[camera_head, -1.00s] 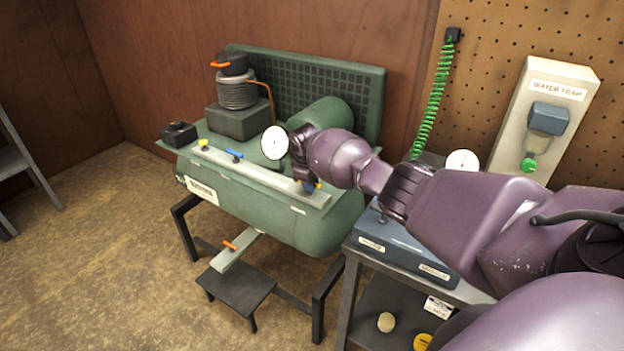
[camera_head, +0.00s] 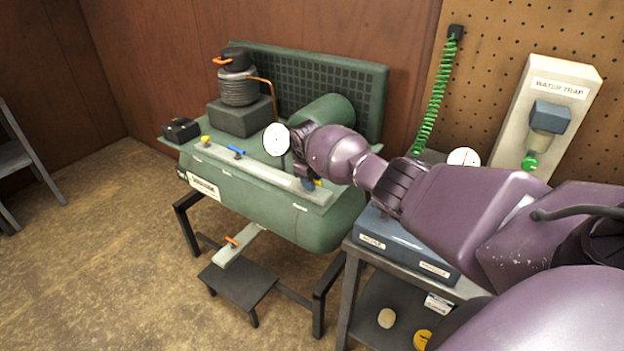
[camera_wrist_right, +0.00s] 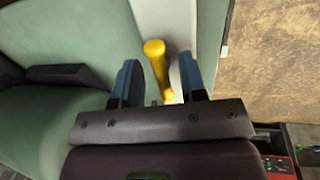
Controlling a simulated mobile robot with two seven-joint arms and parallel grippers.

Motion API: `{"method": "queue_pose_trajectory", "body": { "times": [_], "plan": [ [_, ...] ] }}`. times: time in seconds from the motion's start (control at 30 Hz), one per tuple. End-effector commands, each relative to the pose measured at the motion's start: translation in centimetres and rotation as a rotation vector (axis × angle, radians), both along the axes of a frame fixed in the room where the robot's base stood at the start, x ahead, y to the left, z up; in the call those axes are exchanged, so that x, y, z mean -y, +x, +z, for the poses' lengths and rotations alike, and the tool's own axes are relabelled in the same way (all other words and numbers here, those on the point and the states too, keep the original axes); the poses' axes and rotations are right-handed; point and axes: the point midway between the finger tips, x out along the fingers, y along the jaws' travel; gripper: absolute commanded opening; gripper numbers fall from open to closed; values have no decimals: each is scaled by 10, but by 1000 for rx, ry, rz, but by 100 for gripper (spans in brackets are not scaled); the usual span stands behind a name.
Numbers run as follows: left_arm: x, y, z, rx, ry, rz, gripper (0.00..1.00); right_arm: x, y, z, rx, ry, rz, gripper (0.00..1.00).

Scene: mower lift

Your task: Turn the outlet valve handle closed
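A yellow lever handle (camera_wrist_right: 157,68) stands on the pale strip along the green compressor (camera_head: 290,222). In the head view a small part of this handle (camera_head: 318,183) shows beside my right gripper (camera_head: 309,184). In the wrist view the right gripper (camera_wrist_right: 159,72) is open, its two blue fingers on either side of the yellow handle, with gaps visible at both sides. I cannot tell whether a finger touches it. The handle's base is partly hidden by the gripper body. No readable label marks it as the outlet valve. My left gripper is not in view.
An orange handle (camera_head: 232,241) sits low in front. A grey cart with a blue box (camera_head: 405,252) stands close right, under my arm.

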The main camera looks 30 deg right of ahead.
Motion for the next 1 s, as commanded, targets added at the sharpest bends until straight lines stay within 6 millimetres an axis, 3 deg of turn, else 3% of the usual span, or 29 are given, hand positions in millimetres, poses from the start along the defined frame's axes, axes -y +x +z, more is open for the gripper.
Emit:
{"method": "queue_pose_trajectory", "body": {
  "times": [0.37, 0.8, 1.0],
  "plan": [
    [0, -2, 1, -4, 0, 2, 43, -1, -1, 5, -1, 2, 2, 39],
    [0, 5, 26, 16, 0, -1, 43, -14, -6, 77, 1, 1, 2, 39],
    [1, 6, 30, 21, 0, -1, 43, -18, -8, 99, -1, 1, 1, 39]
  ]
}}
